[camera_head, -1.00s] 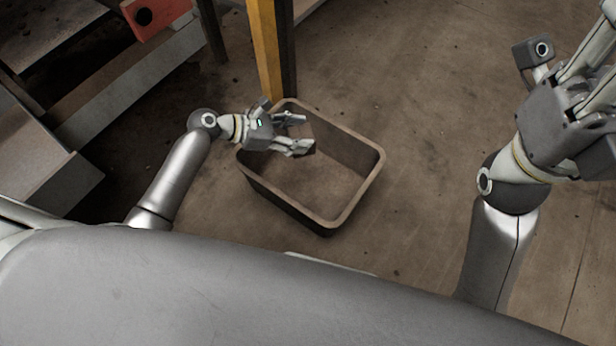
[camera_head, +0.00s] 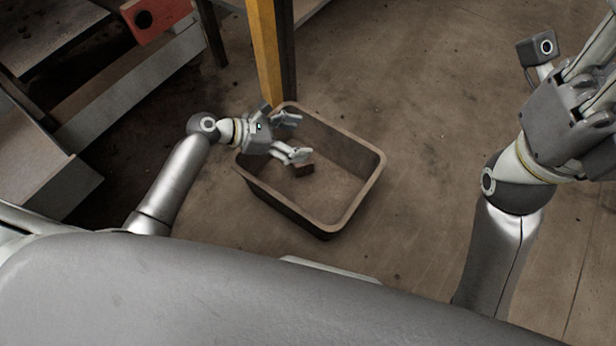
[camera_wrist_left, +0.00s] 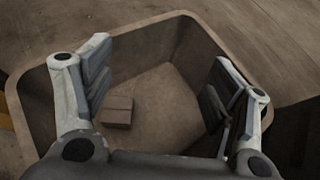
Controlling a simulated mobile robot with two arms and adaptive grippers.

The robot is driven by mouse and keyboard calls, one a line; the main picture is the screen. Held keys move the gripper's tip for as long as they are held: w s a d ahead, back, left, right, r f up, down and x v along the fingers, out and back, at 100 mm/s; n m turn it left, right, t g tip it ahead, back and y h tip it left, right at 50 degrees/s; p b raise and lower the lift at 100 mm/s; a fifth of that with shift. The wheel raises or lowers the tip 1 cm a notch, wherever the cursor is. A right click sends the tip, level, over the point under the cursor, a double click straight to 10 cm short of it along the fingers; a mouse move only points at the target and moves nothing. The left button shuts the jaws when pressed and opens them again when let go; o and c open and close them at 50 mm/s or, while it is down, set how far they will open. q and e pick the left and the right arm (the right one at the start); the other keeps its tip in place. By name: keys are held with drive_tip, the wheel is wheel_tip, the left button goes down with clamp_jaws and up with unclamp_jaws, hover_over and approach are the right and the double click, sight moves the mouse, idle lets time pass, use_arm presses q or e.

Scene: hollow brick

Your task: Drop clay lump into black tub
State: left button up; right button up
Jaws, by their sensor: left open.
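The tub (camera_head: 358,203) stands on the floor, with dark outer walls and a brownish rim and inside; its rim also shows in the left wrist view (camera_wrist_left: 215,32). My left gripper (camera_head: 296,137) is over the tub's left part, its fingers spread and empty. The clay lump (camera_head: 304,171), a small brown block, is inside the tub outline just below the fingers. In the left wrist view the lump (camera_wrist_left: 117,112) is beyond the left finger, apart from it; whether it rests on the tub's bottom is hard to tell. My right gripper (camera_head: 594,100) is raised at the right, its fingertips cut off.
A yellow post (camera_head: 264,50) rises right behind the tub, close to my left gripper. Grey beams or steps (camera_head: 130,80) and a red piece with a round hole (camera_head: 155,15) are at the upper left. The floor (camera_head: 420,130) right of the tub is clear.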

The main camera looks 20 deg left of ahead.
use_arm(q)
drive_tip(key=v, duration=1.2)
drive_tip(key=shift+f, duration=0.1)
